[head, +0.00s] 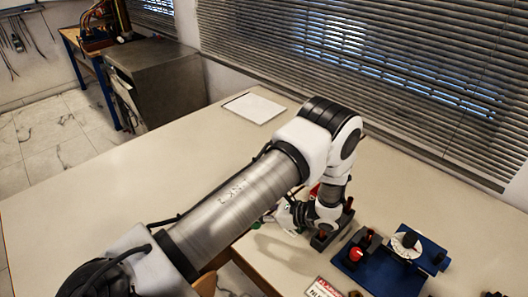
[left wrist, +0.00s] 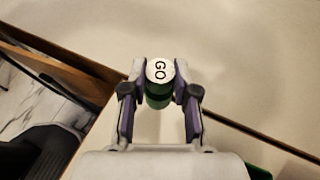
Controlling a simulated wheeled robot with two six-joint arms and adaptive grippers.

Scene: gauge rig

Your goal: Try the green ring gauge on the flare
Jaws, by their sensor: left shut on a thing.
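A green cylindrical gauge piece (left wrist: 158,98) with a white end marked "GO" sits between the fingers of my left gripper (left wrist: 160,80) in the left wrist view. The gripper is shut on it, above the pale table. Whether it has a ring opening cannot be seen. In the head view my left gripper (head: 284,218) is small and partly hidden by my own wrist, near the table's front edge. A blue fixture (head: 385,272) with a white dial (head: 406,245) and a red knob (head: 356,254) stands to its right. I cannot tell which part is the flare. My right gripper is not in view.
A dark block (head: 322,242) with red-topped pegs stands between my gripper and the fixture. A red-and-white sign (head: 322,289) lies near the front edge. A white sheet (head: 253,107) lies at the back. The table's left part is clear.

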